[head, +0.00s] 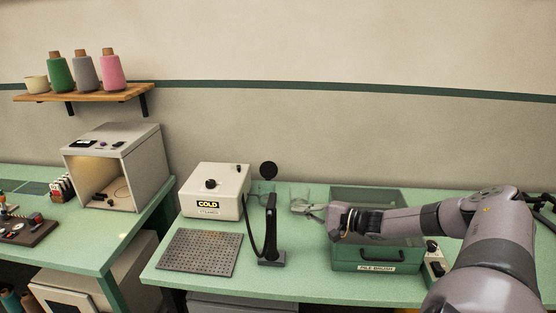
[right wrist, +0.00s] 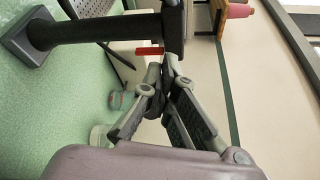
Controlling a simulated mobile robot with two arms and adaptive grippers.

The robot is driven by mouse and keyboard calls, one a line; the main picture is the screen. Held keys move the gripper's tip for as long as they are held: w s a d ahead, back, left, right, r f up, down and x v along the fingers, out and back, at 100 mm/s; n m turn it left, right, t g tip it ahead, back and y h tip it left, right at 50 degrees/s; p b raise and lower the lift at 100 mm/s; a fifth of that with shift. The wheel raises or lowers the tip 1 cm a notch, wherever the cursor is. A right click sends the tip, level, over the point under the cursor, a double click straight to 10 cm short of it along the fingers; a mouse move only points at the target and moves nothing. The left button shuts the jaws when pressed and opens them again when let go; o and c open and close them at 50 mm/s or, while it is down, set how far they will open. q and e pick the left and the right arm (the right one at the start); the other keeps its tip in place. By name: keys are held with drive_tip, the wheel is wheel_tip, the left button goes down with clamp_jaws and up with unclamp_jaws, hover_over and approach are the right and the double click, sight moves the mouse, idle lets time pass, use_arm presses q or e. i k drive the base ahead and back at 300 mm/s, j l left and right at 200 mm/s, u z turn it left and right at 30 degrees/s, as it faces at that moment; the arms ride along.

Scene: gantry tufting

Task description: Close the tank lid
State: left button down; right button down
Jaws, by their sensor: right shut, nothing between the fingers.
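A round black disc (head: 268,170), which looks like the tank lid, stands upright behind the white steamer box (head: 217,192). Below it is a small clear vessel (head: 263,188), apparently the tank, partly hidden by the box and the black wand. My right gripper (head: 299,207) is shut and empty, to the right of the disc and lower in the head view. In the right wrist view its fingers (right wrist: 163,72) come together with nothing held. I cannot make out the lid for sure in that view. My left gripper is not in view.
A black wand on a stand (head: 270,225) rises between the steamer and my right gripper; its post crosses the wrist view (right wrist: 95,28). A clear vessel (head: 301,193) stands behind the gripper. A green box (head: 372,266) lies under my right arm. A perforated plate (head: 200,252) lies front left.

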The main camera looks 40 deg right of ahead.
sight(269, 169)
drive_tip(key=i+l, duration=0.25)
drive_tip(key=l, duration=0.15)
drive_tip(key=i+l, duration=0.25)
drive_tip(key=l, duration=0.15)
drive_tip(key=i+l, duration=0.25)
drive_tip(key=l, duration=0.15)
drive_tip(key=i+l, duration=0.2)
drive_tip(key=l, duration=0.2)
